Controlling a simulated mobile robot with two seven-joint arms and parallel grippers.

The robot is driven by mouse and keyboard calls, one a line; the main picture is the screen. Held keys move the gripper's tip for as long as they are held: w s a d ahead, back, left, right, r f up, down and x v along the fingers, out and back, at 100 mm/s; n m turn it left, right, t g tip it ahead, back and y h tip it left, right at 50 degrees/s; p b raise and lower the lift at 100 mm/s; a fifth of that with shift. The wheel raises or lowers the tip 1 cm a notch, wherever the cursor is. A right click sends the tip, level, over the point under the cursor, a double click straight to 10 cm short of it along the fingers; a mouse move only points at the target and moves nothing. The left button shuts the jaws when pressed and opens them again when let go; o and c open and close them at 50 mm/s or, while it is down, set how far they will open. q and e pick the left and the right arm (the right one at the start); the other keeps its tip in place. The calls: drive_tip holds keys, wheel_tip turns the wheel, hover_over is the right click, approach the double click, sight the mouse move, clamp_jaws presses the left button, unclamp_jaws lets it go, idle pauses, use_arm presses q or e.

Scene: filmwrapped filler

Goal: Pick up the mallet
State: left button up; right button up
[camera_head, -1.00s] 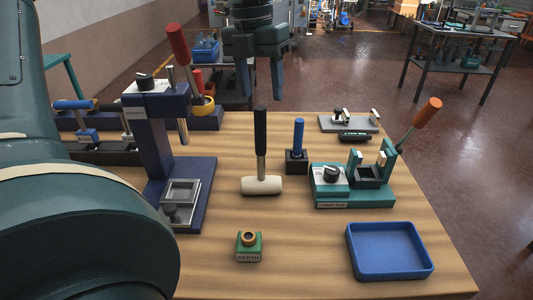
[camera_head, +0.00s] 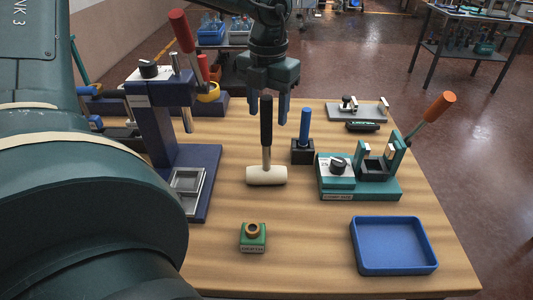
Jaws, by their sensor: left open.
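The mallet (camera_head: 266,174) stands upright on its cream head on the wooden table, with its black-gripped handle pointing up. My left gripper (camera_head: 268,118) points down with its two fingers apart, one on each side of the top of the black handle in the picture. The handle shows in front of the gripper, so I cannot tell whether the fingers are level with it in depth. No contact shows. The right gripper is not in view.
A blue-handled tool in a black block (camera_head: 303,150) stands just right of the mallet. A navy press (camera_head: 157,130) is at left, a green fixture (camera_head: 358,177) at right. A green block (camera_head: 253,238) and blue tray (camera_head: 393,245) are in front. Table between is clear.

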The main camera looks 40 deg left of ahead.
sight(267, 120)
use_arm(q)
wheel_tip(267, 120, down, 3)
drive_tip(key=shift+s+f, duration=0.1)
drive_tip(key=shift+f, duration=0.1)
clamp_jaws()
idle(0.5)
drive_tip(key=shift+r, duration=0.1)
